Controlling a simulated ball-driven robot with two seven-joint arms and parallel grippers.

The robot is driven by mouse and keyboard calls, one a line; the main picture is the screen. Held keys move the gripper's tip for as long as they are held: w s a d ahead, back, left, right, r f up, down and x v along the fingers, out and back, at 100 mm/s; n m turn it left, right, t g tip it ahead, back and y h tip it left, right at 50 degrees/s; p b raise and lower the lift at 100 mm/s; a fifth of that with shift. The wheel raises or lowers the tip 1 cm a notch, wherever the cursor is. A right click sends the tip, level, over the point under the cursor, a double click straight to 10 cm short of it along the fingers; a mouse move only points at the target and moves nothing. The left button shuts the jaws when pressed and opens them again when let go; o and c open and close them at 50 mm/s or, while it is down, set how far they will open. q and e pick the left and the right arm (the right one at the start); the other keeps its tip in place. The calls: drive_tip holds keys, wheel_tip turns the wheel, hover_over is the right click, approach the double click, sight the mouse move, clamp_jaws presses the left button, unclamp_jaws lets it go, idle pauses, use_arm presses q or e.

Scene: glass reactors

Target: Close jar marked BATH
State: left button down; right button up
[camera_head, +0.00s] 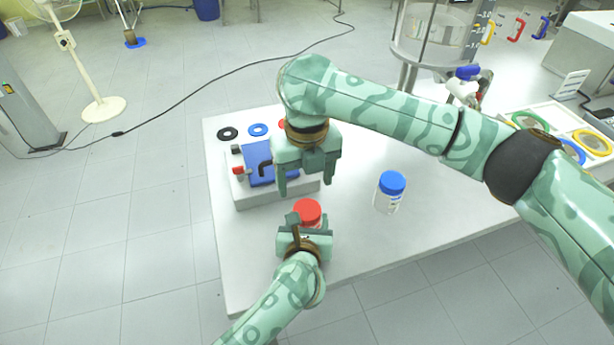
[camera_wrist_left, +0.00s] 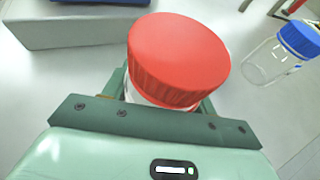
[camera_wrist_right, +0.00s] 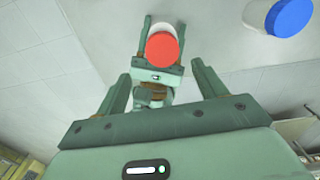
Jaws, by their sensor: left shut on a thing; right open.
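A jar with a red lid (camera_head: 307,211) stands near the table's front left. In the left wrist view the red lid (camera_wrist_left: 178,55) sits on top of the clear jar, with a light strip of jar below it. I cannot tell how tightly it is on. My left gripper (camera_head: 308,228) is shut around this jar's body below the lid. My right gripper (camera_head: 306,183) is open and empty, above and behind the jar. In the right wrist view the red lid (camera_wrist_right: 162,50) shows beyond and between its fingers, apart from them. No BATH marking is readable.
A blue-lidded jar (camera_head: 389,191) stands upright to the right of the red-lidded one. A grey block with a blue panel (camera_head: 259,162) is behind left, with coloured rings beyond it. A tray (camera_head: 520,118) of coloured rings lies far right. The table's front right is clear.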

sight(307, 209)
drive_tip(key=n, duration=0.4)
drive_tip(key=shift+d, duration=0.15)
drive_tip(key=shift+f, duration=0.1)
drive_tip(key=shift+f, duration=3.95)
